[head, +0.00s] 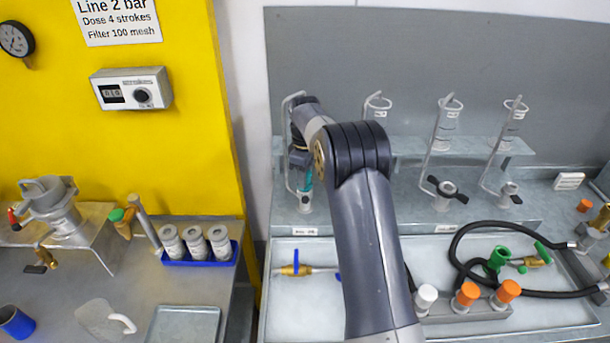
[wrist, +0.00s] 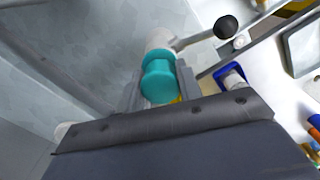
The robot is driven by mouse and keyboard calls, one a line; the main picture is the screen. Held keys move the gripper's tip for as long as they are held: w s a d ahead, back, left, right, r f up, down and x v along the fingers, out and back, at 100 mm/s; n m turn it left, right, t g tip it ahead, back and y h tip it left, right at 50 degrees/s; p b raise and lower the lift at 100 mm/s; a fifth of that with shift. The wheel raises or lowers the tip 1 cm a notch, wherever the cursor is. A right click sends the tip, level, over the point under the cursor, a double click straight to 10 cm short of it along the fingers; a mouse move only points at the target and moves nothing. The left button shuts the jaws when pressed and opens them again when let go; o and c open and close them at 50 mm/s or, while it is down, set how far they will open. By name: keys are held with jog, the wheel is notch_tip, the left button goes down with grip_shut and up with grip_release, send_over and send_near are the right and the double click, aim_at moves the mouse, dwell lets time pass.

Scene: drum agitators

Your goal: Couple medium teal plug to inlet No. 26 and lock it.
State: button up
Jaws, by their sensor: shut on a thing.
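The teal plug (head: 306,180) stands upright at the leftmost station of the grey bench in the head view. My gripper (head: 300,157) is above it and shut on it. In the wrist view the teal plug (wrist: 157,80) sits between the two fingers of my gripper (wrist: 160,88). A pale metal inlet (head: 306,206) is directly below the plug, and it shows beyond the plug in the wrist view (wrist: 160,42). A lever with a black knob (wrist: 225,27) sticks out sideways from it. Whether the plug is fully seated cannot be told. The label plate (head: 305,231) is too small to read.
Two more inlets with black levers (head: 446,190) (head: 509,190) stand to the right under tilted clear tubes. In front lies a tray with a black hose (head: 460,240), a green coupling (head: 498,258) and white and orange caps (head: 467,292). A yellow panel (head: 120,120) is at left.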

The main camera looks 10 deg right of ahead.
jog(key=shift+f, duration=0.35)
dwell(0.3)
jog(key=o, duration=1.1)
jog(key=shift+c, duration=0.2)
notch_tip(320, 180, up, 3)
jog(key=shift+f+p, duration=0.1)
jog(key=shift+p, duration=0.95)
jog(key=shift+r, duration=2.5)
